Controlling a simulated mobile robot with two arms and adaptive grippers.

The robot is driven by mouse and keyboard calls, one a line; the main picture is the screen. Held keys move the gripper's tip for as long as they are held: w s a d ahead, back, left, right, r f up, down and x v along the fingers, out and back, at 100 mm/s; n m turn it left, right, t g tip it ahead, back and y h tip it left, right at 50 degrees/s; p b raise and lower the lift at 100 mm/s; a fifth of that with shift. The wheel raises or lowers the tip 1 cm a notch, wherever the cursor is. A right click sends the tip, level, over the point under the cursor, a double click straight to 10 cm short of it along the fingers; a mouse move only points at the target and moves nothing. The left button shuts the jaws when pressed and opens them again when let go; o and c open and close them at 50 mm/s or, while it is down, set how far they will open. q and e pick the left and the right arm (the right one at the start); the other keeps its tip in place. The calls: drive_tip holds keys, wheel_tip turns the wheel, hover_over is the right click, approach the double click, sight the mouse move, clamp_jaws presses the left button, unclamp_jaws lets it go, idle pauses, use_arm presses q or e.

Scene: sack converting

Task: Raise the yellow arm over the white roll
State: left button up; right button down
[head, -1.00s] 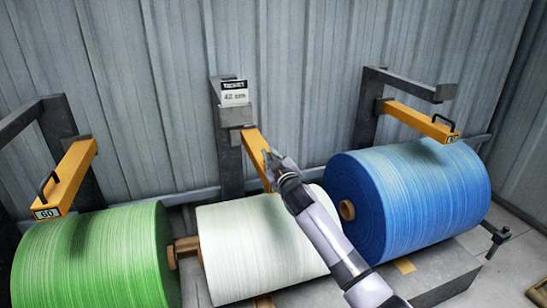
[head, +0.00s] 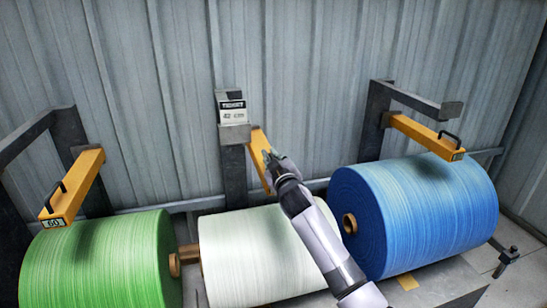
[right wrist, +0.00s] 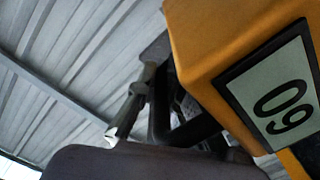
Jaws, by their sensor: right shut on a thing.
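The white roll (head: 250,258) lies in the middle, between the green and blue rolls. Its yellow arm (head: 258,150) reaches forward from a grey post above the roll's back edge. My right gripper (head: 274,162) is at the front end of this arm and hides part of it. In the right wrist view the yellow arm (right wrist: 205,45) fills the upper right, with an upside-down "60" label. My right gripper (right wrist: 175,125) is shut on the arm's dark handle, which is mostly hidden in the head view. My left gripper is not in view.
The blue roll (head: 415,215) has another (head: 425,133) at right. A corrugated wall (head: 290,60) stands behind.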

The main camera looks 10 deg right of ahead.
drive_tip(key=shift+r, duration=0.5)
drive_tip(key=c, duration=2)
unclamp_jaws()
drive_tip(key=shift+a, duration=0.1)
drive_tip(key=shift+o, duration=0.2)
drive_tip(key=shift+f, duration=0.1)
drive_tip(key=shift+f, duration=0.15)
drive_tip(key=shift+s+f, duration=0.1)
drive_tip(key=shift+s, duration=0.5)
drive_tip(key=s, duration=1.1)
drive_tip(key=shift+d+r, duration=0.2)
drive_tip(key=shift+w, duration=0.1)
